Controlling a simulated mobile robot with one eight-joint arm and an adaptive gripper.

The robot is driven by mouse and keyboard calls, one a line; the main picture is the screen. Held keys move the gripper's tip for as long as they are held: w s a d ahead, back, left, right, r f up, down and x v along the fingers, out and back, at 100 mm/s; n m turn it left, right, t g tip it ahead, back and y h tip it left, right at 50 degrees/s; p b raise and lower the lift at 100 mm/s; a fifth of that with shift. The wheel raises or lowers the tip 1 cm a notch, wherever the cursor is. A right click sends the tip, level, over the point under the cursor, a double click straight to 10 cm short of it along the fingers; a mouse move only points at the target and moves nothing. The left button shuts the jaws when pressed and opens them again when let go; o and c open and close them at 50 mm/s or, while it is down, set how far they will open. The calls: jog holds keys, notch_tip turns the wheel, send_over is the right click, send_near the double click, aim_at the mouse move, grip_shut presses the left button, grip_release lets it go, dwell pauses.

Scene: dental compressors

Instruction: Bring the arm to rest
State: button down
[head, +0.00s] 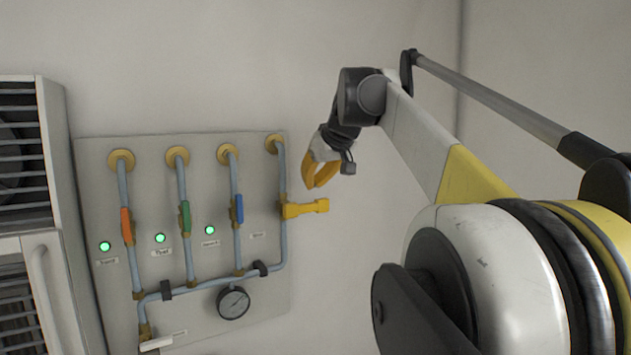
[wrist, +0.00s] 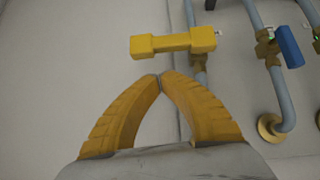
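My gripper (head: 318,178) hangs from my arm in front of the wall, above and to the right of the yellow valve handle (head: 305,208) in the head view. In the wrist view its two yellow fingers (wrist: 160,78) meet at the tips with nothing between them. The yellow handle also shows in the wrist view (wrist: 172,43), just beyond the fingertips. A gap seems to lie between them. The handle sticks out sideways, across its pipe. My arm reaches in from the right.
A grey wall panel (head: 265,305) carries pipes with orange (head: 126,226), green (head: 185,217) and blue (head: 239,208) handles, standing along their pipes. Three green lamps are lit. A pressure gauge (head: 233,302) sits low. A louvred cabinet (head: 55,200) stands left. The wall right of the panel is bare.

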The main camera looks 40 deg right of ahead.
jog(key=d+b+v, duration=0.1)
jog(key=b+v, duration=0.1)
jog(key=v, duration=0.9)
jog(key=a+f+y+b, duration=0.1)
jog(key=a+f+b, duration=0.6)
jog(key=f, duration=0.6)
jog(key=a+f+n+b, duration=0.1)
jog(key=a+f+b, duration=0.65)
jog(key=f, duration=0.55)
jog(key=a+f+y+b, duration=0.1)
jog(key=a+f+b, duration=0.55)
jog(key=f, duration=0.75)
jog(key=s+a+f+b, duration=0.4)
jog(key=f+b, duration=0.2)
jog(key=f, duration=0.8)
jog(key=s+a+f+g+b, duration=0.1)
jog(key=s+a+f+b, duration=0.3)
jog(key=f, duration=1)
jog(key=s+a+f+n+b, duration=0.1)
jog(key=s+a+f+b, duration=0.4)
jog(key=f+b, duration=0.4)
notch_tip(320, 180, down, 5)
jog(key=shift+a+f+y, duration=0.1)
jog(key=shift+a+y, duration=0.2)
jog(key=shift+y, duration=0.1)
